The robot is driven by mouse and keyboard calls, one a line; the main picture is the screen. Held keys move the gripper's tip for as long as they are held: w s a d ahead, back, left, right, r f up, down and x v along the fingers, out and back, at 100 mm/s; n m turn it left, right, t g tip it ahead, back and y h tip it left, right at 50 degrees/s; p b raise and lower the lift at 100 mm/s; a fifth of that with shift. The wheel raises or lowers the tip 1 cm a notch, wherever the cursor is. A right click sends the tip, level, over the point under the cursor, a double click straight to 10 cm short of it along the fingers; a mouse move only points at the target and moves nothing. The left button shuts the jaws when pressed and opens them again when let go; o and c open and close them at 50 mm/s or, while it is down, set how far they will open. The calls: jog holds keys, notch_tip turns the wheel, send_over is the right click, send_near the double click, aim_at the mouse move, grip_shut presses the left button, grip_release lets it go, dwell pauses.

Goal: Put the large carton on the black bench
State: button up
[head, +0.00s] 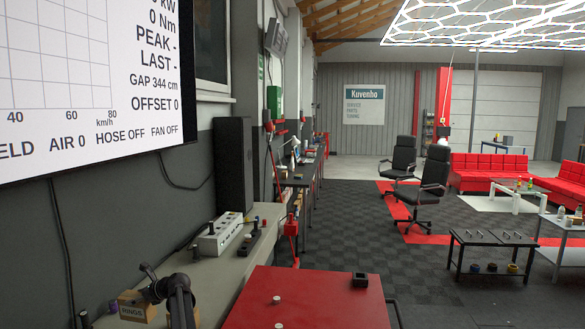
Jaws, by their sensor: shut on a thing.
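A red cabinet top (310,300) with a small black block fills the near middle. Black office chairs (425,195) and red sofas (490,165) stand beyond. Dark tiled floor before the bench is open.

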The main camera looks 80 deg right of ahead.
notch_tip(320, 180, up, 10)
jog(key=p, duration=0.8)
jog(key=shift+f+p, duration=0.1)
jog(key=shift+p, duration=0.2)
jog(key=shift+w+a, duration=0.1)
jog(key=shift+a, duration=0.05)
